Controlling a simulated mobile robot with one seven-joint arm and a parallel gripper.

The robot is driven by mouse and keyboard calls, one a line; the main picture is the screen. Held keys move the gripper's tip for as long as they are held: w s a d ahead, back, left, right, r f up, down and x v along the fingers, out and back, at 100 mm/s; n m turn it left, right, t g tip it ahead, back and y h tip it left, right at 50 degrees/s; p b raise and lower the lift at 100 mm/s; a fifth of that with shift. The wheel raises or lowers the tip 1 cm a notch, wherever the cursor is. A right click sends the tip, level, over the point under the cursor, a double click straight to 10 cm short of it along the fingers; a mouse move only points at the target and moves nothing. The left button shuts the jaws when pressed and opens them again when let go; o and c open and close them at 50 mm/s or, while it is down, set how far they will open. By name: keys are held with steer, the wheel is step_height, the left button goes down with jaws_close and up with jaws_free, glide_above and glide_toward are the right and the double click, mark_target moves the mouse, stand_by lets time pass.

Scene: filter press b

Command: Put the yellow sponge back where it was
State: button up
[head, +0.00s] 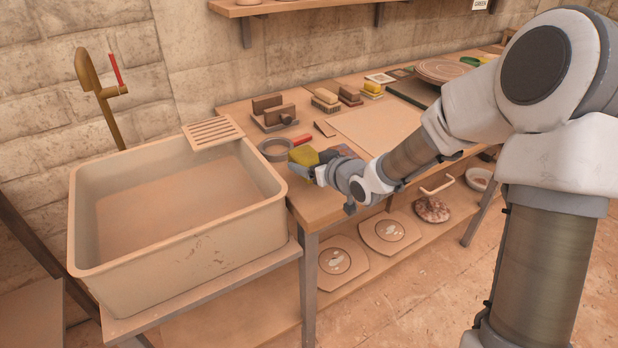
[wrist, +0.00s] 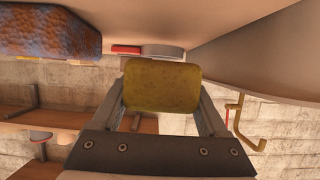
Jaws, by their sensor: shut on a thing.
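My gripper (head: 304,164) is shut on the yellow sponge (head: 301,154). It holds the sponge above the left end of the wooden worktable, just right of the sink. In the wrist view the sponge (wrist: 163,86) sits between the two fingers, its broad face toward the camera. The beige sink (head: 170,247) stands at the left and looks empty. A slatted rack (head: 212,132) lies across its back right corner, bare. Which place the sponge came from does not show.
A grey round dish (head: 275,149) and a red-handled tool (head: 301,140) lie close behind the gripper. Brown blocks (head: 280,115) and several brushes or blocks, one topped yellow (head: 373,88), line the wall. A brass tap (head: 101,88) rises behind the sink. A pale board (head: 375,124) lies mid-table.

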steer(key=shift+f+b, duration=0.5)
steer(key=shift+f, duration=1.25)
steer(key=shift+f, duration=0.2)
steer(key=o, duration=1.2)
steer(key=shift+r, duration=0.1)
steer(key=shift+r, duration=0.15)
steer(key=shift+s+d+r, duration=0.2)
steer(key=p+v, duration=0.3)
steer(key=v, duration=0.8)
steer(key=shift+s+d, duration=0.1)
steer(key=shift+s, duration=0.1)
